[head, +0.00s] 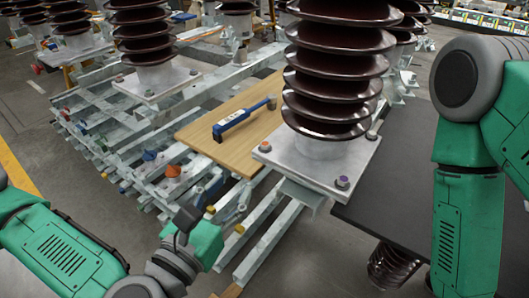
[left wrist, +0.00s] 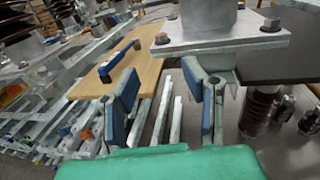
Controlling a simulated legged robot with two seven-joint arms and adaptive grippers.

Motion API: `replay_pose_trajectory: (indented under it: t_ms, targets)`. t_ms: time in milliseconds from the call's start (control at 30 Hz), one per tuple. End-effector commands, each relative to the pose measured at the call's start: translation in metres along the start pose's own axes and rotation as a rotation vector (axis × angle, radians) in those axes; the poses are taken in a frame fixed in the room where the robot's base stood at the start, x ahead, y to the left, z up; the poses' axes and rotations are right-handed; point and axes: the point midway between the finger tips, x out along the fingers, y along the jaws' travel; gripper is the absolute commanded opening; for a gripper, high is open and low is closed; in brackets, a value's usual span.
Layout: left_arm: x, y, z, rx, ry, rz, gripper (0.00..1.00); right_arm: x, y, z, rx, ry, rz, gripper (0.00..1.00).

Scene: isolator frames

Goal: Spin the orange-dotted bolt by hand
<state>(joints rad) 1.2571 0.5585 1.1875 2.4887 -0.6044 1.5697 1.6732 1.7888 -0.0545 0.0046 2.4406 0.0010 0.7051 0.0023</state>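An insulator base plate (head: 310,165) has bolts at its corners. The front-left bolt (head: 265,146) seems to carry a small orange-brown dot, too small to be sure; it also shows in the left wrist view (left wrist: 162,39). The front-right bolt (head: 342,182) has a purple dot and also shows in the left wrist view (left wrist: 270,25). My left gripper (head: 188,222) is below and left of the plate in the head view. My right gripper is out of view.
A wooden board (head: 190,135) with a blue torque tool (head: 243,119) lies left of the plate. Ribbed brown insulators (head: 335,70) rise above their plates. Grey metal beams (head: 265,235) lie below. A dark tabletop (head: 400,190) is at right, near my right arm.

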Motion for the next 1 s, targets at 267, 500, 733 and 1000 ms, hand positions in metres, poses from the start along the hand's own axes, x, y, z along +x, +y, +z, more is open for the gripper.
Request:
replay_pose_trajectory:
  t_ms: [267, 500, 733, 1000]
  targets:
    - [0.045, 0.0, 0.001, 0.003, -0.004, 0.002, 0.39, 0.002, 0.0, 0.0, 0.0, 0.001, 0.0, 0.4]
    - [0.095, -0.001, 0.001, 0.003, -0.002, -0.001, 0.39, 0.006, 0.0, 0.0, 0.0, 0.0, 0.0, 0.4]
    - [0.127, -0.001, 0.0, 0.004, 0.0, -0.003, 0.39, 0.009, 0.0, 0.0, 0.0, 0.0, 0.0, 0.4]
    - [0.135, -0.001, 0.001, 0.003, 0.0, -0.003, 0.39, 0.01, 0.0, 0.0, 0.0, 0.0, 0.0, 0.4]
